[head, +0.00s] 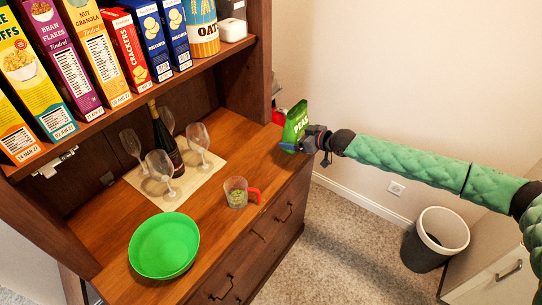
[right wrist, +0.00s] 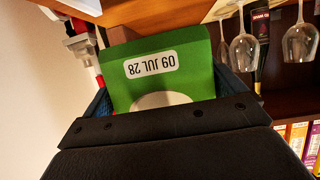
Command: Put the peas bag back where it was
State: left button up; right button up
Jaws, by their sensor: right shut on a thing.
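The green peas bag (head: 296,122) is upright at the right end of the wooden counter, beside the hutch's side post. My right gripper (head: 308,143) is shut on its lower part. In the right wrist view the bag (right wrist: 165,75) shows between the fingers of the gripper (right wrist: 160,105), with a white date label reading 09 JUL 28. I cannot tell whether the bag touches the counter. My left gripper is not in view.
The counter (head: 225,147) holds a green bowl (head: 164,245), a measuring cup with peas (head: 236,192), a bottle (head: 164,138) and several wine glasses. Cereal boxes (head: 73,65) line the shelf above. A bin (head: 436,240) stands on the floor at right.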

jog(key=a+f, duration=0.1)
jog(key=a, duration=0.2)
jog(key=a+f+b, duration=0.1)
jog(key=a+f, duration=0.1)
jog(key=w+a+f, duration=0.1)
jog(key=a+f, duration=0.1)
jog(key=a, duration=0.1)
jog(key=shift+a+f, duration=0.15)
jog(key=shift+a, duration=0.15)
notch_tip(320, 180, down, 4)
jog(key=b, duration=0.2)
jog(key=shift+a+b, duration=0.1)
jog(key=shift+b, duration=0.2)
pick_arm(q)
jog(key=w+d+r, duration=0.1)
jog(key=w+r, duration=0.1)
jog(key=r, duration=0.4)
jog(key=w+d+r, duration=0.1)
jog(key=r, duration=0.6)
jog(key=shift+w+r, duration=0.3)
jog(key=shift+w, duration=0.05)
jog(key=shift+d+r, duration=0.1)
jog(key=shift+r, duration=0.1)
pick_arm(e)
jog(key=o, duration=0.9)
jog(key=shift+f, duration=0.1)
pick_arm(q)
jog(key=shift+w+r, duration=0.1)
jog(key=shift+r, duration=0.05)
